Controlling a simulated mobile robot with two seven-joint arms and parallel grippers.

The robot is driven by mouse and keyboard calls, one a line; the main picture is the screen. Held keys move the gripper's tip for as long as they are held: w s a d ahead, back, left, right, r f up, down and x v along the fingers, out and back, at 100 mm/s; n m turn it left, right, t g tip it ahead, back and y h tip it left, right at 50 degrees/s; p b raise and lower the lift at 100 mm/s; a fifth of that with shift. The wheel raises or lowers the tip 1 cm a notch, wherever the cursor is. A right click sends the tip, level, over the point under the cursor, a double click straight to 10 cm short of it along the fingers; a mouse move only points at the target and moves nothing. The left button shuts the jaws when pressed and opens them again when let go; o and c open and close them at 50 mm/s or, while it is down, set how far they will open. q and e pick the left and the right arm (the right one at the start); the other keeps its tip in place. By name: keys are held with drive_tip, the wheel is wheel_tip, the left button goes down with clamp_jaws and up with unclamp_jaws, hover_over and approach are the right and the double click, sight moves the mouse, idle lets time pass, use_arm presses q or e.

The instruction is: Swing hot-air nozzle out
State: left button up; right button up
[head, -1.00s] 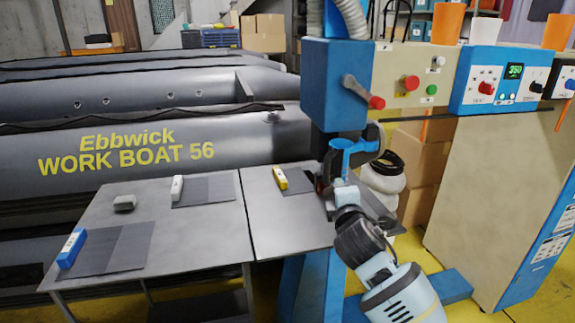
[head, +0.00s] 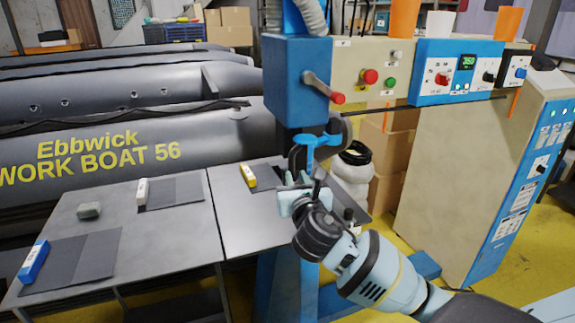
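The blue welding machine head (head: 296,85) stands at centre, with a grey lever ending in a red knob (head: 338,98) on its side. Below the head is a dark roller (head: 338,133). A bright blue T-shaped part (head: 316,141) hangs beside it; I cannot tell whether it belongs to the hot-air nozzle, which I cannot pick out clearly. My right gripper (head: 300,188) is just below this blue part, over the table's right end. Its fingers overlap the machine parts behind, so contact and opening are unclear. My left gripper is out of view.
A grey table (head: 150,250) carries dark fabric strips and blue, white and yellow blocks. A control panel (head: 440,75) with knobs and a green display is at right, above a beige cabinet (head: 440,180). A grey boat (head: 100,150) lies behind. Yellow floor shows at right.

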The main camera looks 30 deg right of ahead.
sight(292, 167)
drive_tip(key=x, duration=0.7)
drive_tip(key=shift+w, duration=0.15)
clamp_jaws()
